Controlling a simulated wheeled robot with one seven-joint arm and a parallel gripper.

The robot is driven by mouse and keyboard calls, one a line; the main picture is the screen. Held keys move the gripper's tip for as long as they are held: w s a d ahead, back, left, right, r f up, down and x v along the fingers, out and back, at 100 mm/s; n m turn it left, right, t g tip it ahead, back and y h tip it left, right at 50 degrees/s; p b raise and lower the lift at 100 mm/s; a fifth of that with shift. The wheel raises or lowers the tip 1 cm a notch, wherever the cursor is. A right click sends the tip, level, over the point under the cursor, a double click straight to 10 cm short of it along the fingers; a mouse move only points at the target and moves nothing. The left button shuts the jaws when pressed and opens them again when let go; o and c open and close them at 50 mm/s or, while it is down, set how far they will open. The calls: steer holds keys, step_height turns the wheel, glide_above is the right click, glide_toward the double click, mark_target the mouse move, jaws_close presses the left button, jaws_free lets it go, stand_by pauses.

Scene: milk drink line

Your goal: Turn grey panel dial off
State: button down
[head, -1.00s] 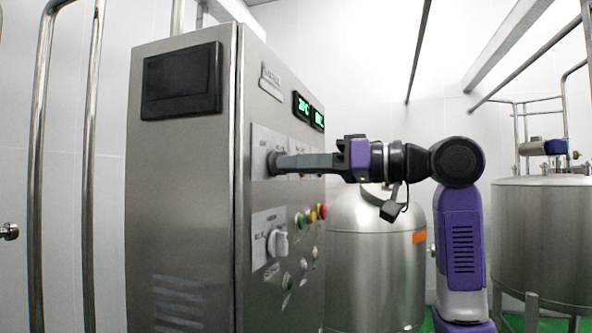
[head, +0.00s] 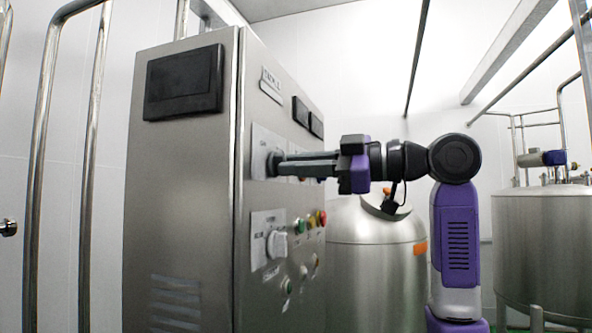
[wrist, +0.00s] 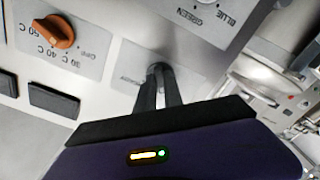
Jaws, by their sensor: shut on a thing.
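The grey panel dial (head: 271,163) sits on a light plate on the side face of the steel cabinet (head: 180,200). My gripper (head: 281,164) reaches it from the right and is shut on it. In the wrist view the dial (wrist: 159,69) shows as a dark round knob between the two fingertips (wrist: 158,82). The fingers hide most of the dial and part of its plate lettering, so I cannot read its pointer position. The two small displays (head: 308,116) above it are dark.
A white dial (head: 277,245) sits below on its own plate, with coloured buttons (head: 311,220) to its right. An orange dial (wrist: 54,31) shows in the wrist view. Steel tanks (head: 375,265) stand behind my arm. Vertical pipes (head: 42,160) stand left of the cabinet.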

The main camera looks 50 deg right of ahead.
steer(key=shift+n, duration=0.6)
steer(key=c, duration=1.5)
jaws_free()
steer(key=shift+o, duration=0.2)
steer(key=b+v, duration=0.1)
steer(key=v, duration=0.7)
steer(key=shift+b, duration=0.3)
steer(key=shift+w, duration=0.1)
